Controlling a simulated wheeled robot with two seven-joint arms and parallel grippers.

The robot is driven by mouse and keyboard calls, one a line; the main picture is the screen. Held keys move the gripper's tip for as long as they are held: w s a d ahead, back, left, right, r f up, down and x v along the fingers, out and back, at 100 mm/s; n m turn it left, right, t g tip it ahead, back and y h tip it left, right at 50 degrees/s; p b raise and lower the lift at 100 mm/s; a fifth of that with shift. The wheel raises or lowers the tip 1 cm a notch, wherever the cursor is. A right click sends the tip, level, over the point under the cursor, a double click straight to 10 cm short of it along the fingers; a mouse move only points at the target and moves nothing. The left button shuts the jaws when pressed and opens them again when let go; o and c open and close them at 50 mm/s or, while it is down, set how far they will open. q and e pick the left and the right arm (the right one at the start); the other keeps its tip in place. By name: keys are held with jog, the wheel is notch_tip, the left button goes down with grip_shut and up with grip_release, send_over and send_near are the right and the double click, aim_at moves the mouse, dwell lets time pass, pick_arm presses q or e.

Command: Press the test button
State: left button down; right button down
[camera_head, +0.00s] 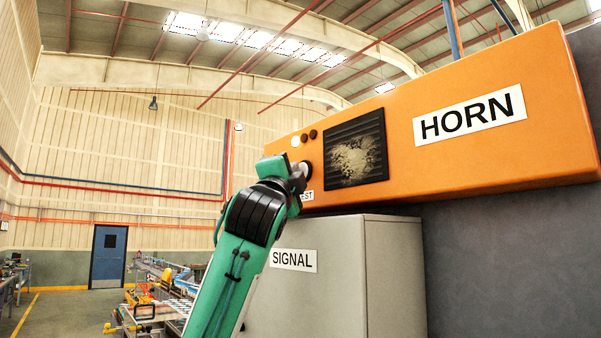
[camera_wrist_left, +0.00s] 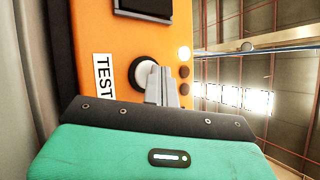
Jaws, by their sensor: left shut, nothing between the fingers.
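The test button is a white round button in a black ring on the orange horn box (camera_head: 400,168). It shows in the left wrist view (camera_wrist_left: 138,76), beside the TEST label (camera_wrist_left: 104,77), partly covered by my fingers. In the head view my left gripper (camera_head: 300,174) is at the box's left end, over the button, and hides part of the TEST label (camera_head: 307,196). In the wrist view my left gripper's fingers (camera_wrist_left: 161,80) are shut and empty, with the tips at the button. I cannot tell whether they touch it. My right gripper is not in view.
A lit white lamp (camera_wrist_left: 183,53) and two dark lamps sit near the button. A dark grille (camera_head: 357,148) is to the right in the head view. A grey SIGNAL cabinet (camera_head: 392,275) stands below the box. A conveyor area (camera_head: 160,295) lies at lower left.

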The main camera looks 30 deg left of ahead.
pick_arm(q)
jog(key=shift+s+f, duration=0.3)
jog(key=shift+s+a, duration=0.1)
jog(key=shift+s, duration=0.2)
jog(key=s, duration=0.1)
jog(key=s+a+b, duration=0.1)
jog(key=s, duration=0.1)
jog(key=s+a, duration=0.1)
jog(key=shift+s+r, duration=0.15)
dwell(0.5)
jog(key=shift+a, duration=0.15)
